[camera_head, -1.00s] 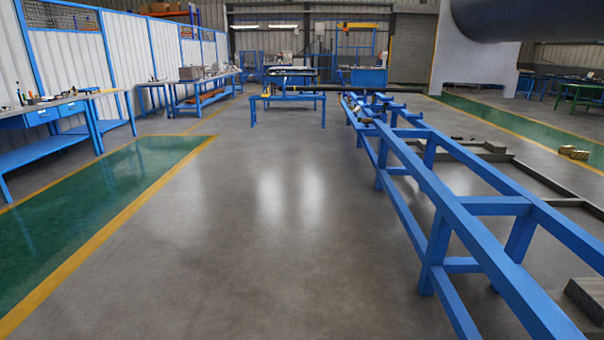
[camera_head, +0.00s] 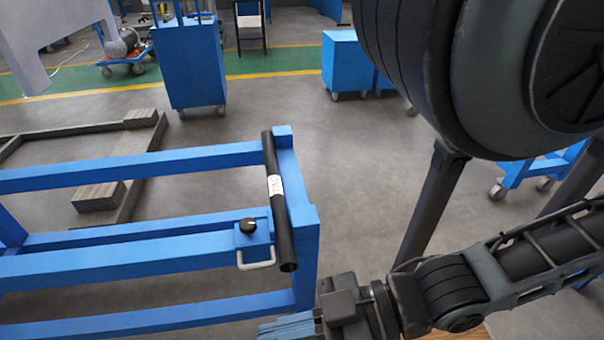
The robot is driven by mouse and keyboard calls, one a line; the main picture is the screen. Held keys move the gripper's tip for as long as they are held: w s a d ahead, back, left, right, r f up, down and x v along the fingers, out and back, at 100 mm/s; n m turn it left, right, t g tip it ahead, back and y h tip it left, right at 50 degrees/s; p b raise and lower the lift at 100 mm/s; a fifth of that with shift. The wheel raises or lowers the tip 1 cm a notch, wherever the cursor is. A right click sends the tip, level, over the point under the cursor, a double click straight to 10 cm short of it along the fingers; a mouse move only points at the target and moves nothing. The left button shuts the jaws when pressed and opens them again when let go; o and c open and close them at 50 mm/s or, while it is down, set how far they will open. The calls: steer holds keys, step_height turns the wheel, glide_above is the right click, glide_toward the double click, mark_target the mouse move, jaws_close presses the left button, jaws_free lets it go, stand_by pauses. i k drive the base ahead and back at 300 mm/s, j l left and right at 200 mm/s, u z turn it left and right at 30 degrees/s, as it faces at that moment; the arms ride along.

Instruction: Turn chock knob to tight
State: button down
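The chock knob (camera_head: 248,225) is a small black round knob with a light mark on its top. It sits on a blue plate on the blue frame (camera_head: 130,262). A white U-shaped handle (camera_head: 257,263) is just below it. A black pipe (camera_head: 280,215) with a white label lies across the frame's end, just right of the knob. My gripper (camera_head: 286,328) is at the bottom edge, below and right of the knob and apart from it. Its fingers are partly cut off by the picture edge, so its opening cannot be made out.
A blue cabinet on wheels (camera_head: 188,65) and a smaller blue cart (camera_head: 347,68) stand behind the frame. A grey block (camera_head: 98,196) lies on the floor at left. The floor (camera_head: 370,160) right of the frame is clear in the middle. My arm covers much of the right side.

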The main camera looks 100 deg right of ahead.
mark_target(248, 225)
steer(key=l+z, duration=0.15)
steer(key=z, duration=1.15)
steer(key=k+j, duration=0.25)
steer(key=k, duration=0.15)
steer(key=k+j, duration=0.3)
steer(key=k, duration=0.15)
steer(key=k+l+u, duration=0.75)
steer(key=k+j, duration=0.05)
